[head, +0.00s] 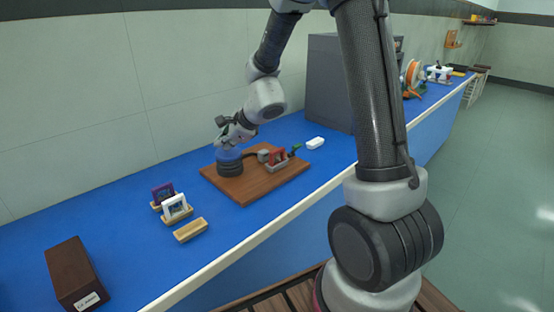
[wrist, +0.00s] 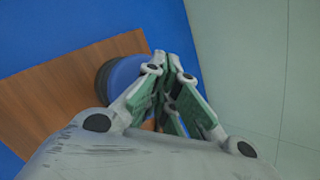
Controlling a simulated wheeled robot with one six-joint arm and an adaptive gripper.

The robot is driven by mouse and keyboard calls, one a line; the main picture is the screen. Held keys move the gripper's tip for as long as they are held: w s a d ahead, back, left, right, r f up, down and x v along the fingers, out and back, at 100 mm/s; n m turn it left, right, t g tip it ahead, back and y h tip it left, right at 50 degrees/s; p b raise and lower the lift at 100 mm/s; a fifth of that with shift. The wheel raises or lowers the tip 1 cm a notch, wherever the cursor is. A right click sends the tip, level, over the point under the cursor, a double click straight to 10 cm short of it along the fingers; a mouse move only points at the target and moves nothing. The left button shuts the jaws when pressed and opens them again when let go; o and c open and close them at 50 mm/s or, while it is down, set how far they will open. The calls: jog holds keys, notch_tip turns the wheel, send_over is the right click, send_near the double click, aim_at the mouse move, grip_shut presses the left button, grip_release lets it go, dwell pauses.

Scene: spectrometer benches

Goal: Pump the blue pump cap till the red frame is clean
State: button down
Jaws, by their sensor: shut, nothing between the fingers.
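The pump has a blue cap (head: 229,155) on a dark ribbed body (head: 230,169) and stands on a wooden board (head: 244,199). The blue cap also shows in the wrist view (wrist: 124,76), partly hidden by my fingers. My gripper (head: 221,143) is shut and empty, with its fingertips at the cap; I cannot tell whether they touch it. In the wrist view my gripper (wrist: 172,65) has its green-padded fingers together. The red frame (head: 277,155) sits upright in a grey holder on the board, right of the pump. Its cleanness is too small to tell.
A purple frame (head: 163,193) and a white frame (head: 175,207) stand in wooden holders at left, near an empty wooden holder (head: 190,230). A dark brown box (head: 75,272) lies front left. A large grey instrument (head: 329,88) stands behind the board. A white item (head: 315,142) lies right of it.

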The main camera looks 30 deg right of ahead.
aim_at(226, 152)
jog(key=shift+f, duration=0.45)
dwell(0.3)
jog(key=shift+r, duration=1.05)
notch_tip(226, 152, up, 6)
dwell(0.3)
dwell(0.7)
